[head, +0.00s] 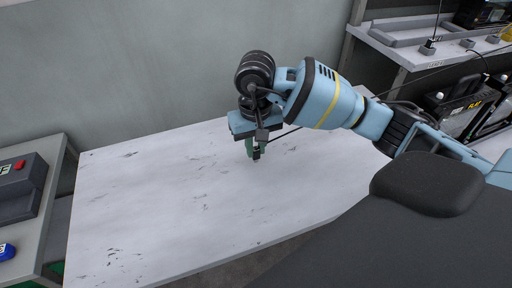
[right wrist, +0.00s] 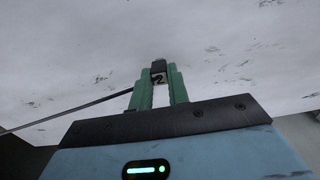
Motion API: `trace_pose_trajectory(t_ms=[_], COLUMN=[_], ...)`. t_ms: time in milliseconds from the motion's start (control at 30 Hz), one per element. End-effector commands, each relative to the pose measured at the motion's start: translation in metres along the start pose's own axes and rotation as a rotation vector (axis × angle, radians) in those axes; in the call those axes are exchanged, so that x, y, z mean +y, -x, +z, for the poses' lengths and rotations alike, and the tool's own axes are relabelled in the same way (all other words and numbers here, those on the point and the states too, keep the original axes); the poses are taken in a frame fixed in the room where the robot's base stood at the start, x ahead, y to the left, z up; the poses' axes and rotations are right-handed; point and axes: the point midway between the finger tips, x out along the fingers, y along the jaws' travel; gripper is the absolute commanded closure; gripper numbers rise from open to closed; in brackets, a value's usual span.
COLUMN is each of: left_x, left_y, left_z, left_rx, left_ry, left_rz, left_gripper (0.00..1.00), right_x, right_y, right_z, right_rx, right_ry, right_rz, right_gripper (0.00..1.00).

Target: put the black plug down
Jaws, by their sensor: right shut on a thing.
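My right gripper (head: 254,150) points down over the white tabletop (head: 190,170), near its middle. Its green fingers are shut on a small black plug (right wrist: 158,67), which shows between the fingertips in the right wrist view with a pale label that looks like a "2". The plug is mostly hidden by the fingers in the head view. A thin dark cable runs from the fingers to the left in the right wrist view. I cannot tell whether the plug touches the tabletop. My left gripper is not in view.
The tabletop around the gripper is bare apart from dark scuffs. A grey side table (head: 52,215) on the left bears a dark box with a red button (head: 19,165) and a blue object (head: 6,251). A shelf bench (head: 410,52) stands at the back right. A wall is behind.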

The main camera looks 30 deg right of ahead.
Motion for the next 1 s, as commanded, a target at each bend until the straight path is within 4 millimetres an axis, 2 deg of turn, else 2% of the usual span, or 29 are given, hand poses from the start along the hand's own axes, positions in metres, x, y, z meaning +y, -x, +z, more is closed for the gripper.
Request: trace_pose_trajectory(t_ms=[100, 500, 533, 667, 1000], left_x=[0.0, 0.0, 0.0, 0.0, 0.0], left_y=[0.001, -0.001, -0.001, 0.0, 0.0], left_z=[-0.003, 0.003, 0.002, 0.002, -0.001], left_rx=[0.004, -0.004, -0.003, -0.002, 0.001], left_ry=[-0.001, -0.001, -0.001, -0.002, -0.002], left_rz=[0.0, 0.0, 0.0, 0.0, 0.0], left_gripper=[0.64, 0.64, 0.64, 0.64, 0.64], right_x=[0.0, 0.0, 0.0, 0.0, 0.0], right_y=[-0.011, -0.018, -0.017, -0.016, -0.013], right_z=[0.0, 0.0, 0.0, 0.0, 0.0], right_rx=[0.001, 0.001, 0.001, 0.002, 0.003], right_ry=[-0.001, -0.001, -0.001, -0.001, -0.001], right_rz=[-0.001, 0.0, 0.0, 0.0, -0.001], right_gripper=[1.0, 1.0, 0.8, 0.63, 0.61])
